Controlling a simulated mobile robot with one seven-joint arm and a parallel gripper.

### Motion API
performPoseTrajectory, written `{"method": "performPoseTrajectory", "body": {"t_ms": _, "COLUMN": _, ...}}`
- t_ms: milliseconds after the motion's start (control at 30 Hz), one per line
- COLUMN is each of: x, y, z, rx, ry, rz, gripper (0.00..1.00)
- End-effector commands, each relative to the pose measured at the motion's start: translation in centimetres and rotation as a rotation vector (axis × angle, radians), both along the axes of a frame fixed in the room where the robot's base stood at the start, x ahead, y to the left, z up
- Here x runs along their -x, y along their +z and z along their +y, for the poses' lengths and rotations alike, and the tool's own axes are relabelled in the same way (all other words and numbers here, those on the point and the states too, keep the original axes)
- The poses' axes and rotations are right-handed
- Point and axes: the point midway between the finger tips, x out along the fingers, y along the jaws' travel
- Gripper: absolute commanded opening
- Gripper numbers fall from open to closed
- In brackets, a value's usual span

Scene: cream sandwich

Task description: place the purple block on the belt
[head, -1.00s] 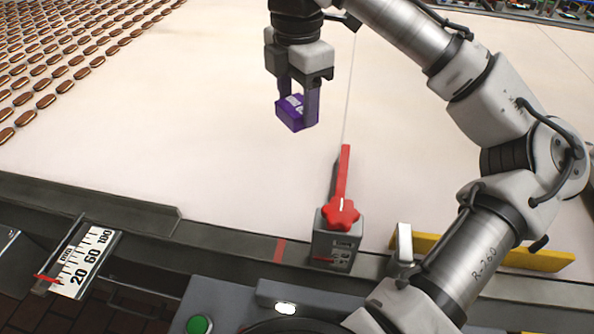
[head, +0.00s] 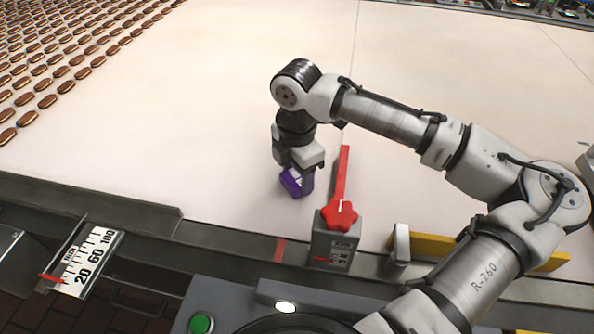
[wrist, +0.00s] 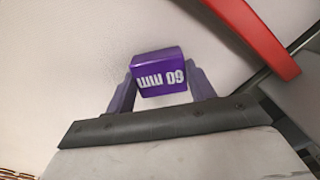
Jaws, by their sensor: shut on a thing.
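The purple block (head: 291,181) is held between the fingers of my gripper (head: 297,184). White markings reading "09" show on the block (wrist: 161,73) in the wrist view, with a gripper finger on each side of it. My gripper is shut on the block, low over the pale belt (head: 230,130), left of the red lever. I cannot tell whether the block touches the belt.
A red lever (head: 343,175) with a red knob (head: 339,216) stands close right of the block; it also shows in the wrist view (wrist: 255,38). Rows of brown sandwiches (head: 48,101) lie at upper left. A grey rail (head: 225,246) borders the belt's near edge.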

Motion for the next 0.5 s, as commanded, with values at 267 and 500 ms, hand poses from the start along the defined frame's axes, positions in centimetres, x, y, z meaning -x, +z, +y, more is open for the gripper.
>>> {"method": "performPoseTrajectory", "body": {"t_ms": 267, "x": 0.00, "y": -0.15, "z": 0.01, "rx": -0.001, "ry": 0.000, "rz": -0.001, "gripper": 0.29}}
{"method": "performPoseTrajectory", "body": {"t_ms": 500, "x": -0.01, "y": -0.21, "z": 0.00, "rx": 0.001, "ry": 0.000, "rz": -0.001, "gripper": 0.76}}
